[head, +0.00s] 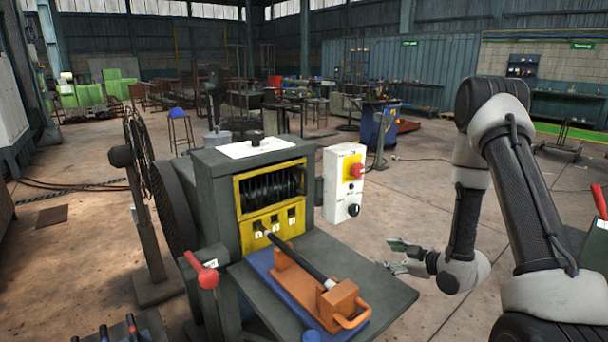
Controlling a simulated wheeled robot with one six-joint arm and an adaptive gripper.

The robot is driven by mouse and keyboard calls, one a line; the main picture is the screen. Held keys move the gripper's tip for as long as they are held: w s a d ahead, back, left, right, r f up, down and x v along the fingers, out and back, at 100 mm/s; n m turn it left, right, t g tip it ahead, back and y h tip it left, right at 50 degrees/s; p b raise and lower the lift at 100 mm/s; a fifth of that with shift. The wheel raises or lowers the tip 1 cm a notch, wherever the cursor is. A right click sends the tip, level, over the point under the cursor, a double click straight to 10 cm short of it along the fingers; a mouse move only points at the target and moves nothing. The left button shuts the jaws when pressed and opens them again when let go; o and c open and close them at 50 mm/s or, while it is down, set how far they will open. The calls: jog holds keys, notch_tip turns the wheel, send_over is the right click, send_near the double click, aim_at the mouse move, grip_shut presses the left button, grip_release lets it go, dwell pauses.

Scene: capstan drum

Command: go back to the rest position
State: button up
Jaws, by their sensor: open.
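My gripper (405,258) is open and empty at the right of the machine. It points left, near the right edge of the machine's grey shelf, and appears apart from it. My arm (495,190) comes in from the right and bends down to the gripper. The capstan drum machine (205,185) is a dark grey housing with a yellow-framed window (270,190) showing a black ribbed drum. An orange fixture (303,285) with a black bar lies on a blue plate (262,268) on the shelf.
A white control box (343,185) with a red knob stands right of the housing, close to my gripper. A red-knobbed lever (207,277) sticks out at the front left. A large dark wheel (165,200) is at the left. Open concrete floor (430,185) lies behind my gripper.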

jog(key=s+d+f+m+g+h, duration=0.55)
jog(key=s+d, duration=0.25)
jog(key=d, duration=0.2)
jog(key=s+d+r+m+g+h, duration=0.2)
jog(key=s+d+r+g+h, duration=0.15)
jog(key=s+r, duration=0.3)
jog(key=s+a+r+m+t, duration=0.1)
jog(key=s+a+r, duration=0.1)
jog(key=s+r, duration=0.4)
jog(key=s+a+r+m, duration=0.2)
jog(key=s+r, duration=0.4)
jog(key=r, duration=0.8)
jog(key=s+a+r+m+t+y, duration=0.1)
jog(key=s+a+r+m, duration=0.1)
jog(key=s+r, duration=0.4)
notch_tip(320, 180, up, 5)
jog(key=shift+a+f+t, duration=0.2)
jog(key=shift+a+t, duration=0.1)
jog(key=shift+a, duration=0.2)
